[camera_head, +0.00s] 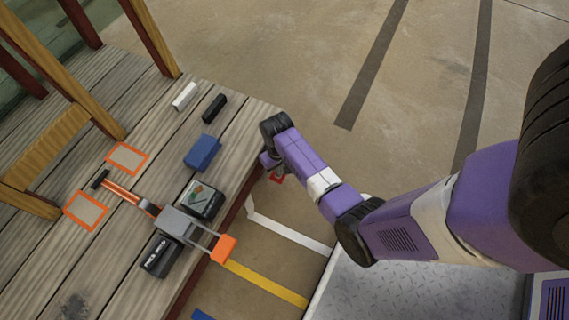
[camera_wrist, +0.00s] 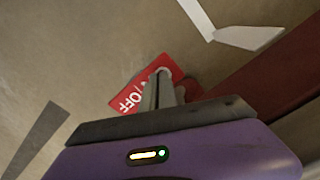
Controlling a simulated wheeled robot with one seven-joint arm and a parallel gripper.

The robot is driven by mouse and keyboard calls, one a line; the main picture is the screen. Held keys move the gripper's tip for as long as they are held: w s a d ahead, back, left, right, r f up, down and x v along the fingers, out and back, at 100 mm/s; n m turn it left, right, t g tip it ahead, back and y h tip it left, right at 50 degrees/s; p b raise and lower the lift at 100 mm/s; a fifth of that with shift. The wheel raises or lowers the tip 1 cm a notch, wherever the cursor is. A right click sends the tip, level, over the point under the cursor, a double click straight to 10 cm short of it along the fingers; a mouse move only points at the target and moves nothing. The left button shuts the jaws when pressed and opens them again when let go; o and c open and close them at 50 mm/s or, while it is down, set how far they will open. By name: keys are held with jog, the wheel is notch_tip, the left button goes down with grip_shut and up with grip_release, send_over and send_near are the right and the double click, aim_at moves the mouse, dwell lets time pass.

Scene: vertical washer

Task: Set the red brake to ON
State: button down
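A red plate with white "OFF" lettering (camera_wrist: 130,98) shows upside down in the wrist view, partly hidden behind my fingers. Only a small red part (camera_head: 277,178) of it shows in the head view, by the deck edge just below my gripper (camera_head: 268,160). In the wrist view my gripper (camera_wrist: 162,76) has its two grey fingers close together, overlapping the plate's right part. I see nothing held between them. A darker red piece (camera_wrist: 190,91) is right beside the fingers. Whether the fingers touch the plate or a lever is hidden.
A wooden deck (camera_head: 60,250) carries a grey device with an orange handle (camera_head: 222,249), a blue block (camera_head: 202,152), a black block (camera_head: 214,108) and a white block (camera_head: 184,96). Two orange-framed squares lie on it. Wooden posts stand at left. The floor (camera_head: 290,80) beyond is clear.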

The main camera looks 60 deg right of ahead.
jog(key=shift+f, duration=0.35)
notch_tip(320, 180, up, 7)
jog(key=p, duration=0.7)
jog(key=shift+r+p, duration=0.1)
jog(key=shift+p, duration=0.25)
dwell(0.6)
